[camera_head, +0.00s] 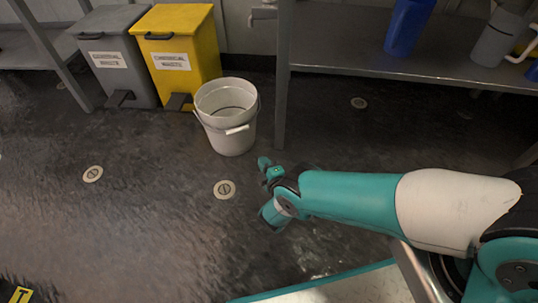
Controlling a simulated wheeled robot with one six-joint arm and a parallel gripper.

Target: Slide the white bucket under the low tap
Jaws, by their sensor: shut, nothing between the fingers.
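The white bucket (229,129) stands upright on the dark floor, in front of the yellow bin. Its wire handle hangs down on the near side, with a pale grip on it. I see no contents in it from here. A grey tap-like fitting (263,13) sits low on the wall at the top edge, behind and to the right of the bucket. I cannot tell for sure that it is the low tap. My gripper (266,168) is shut and empty, low and just to the near right of the bucket. A small gap seems to separate them.
A grey bin (112,70) and a yellow bin (184,60) stand behind the bucket, with pedals in front. A metal shelf unit (283,90) has its leg to the bucket's right. Round floor discs (224,190) dot the floor.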

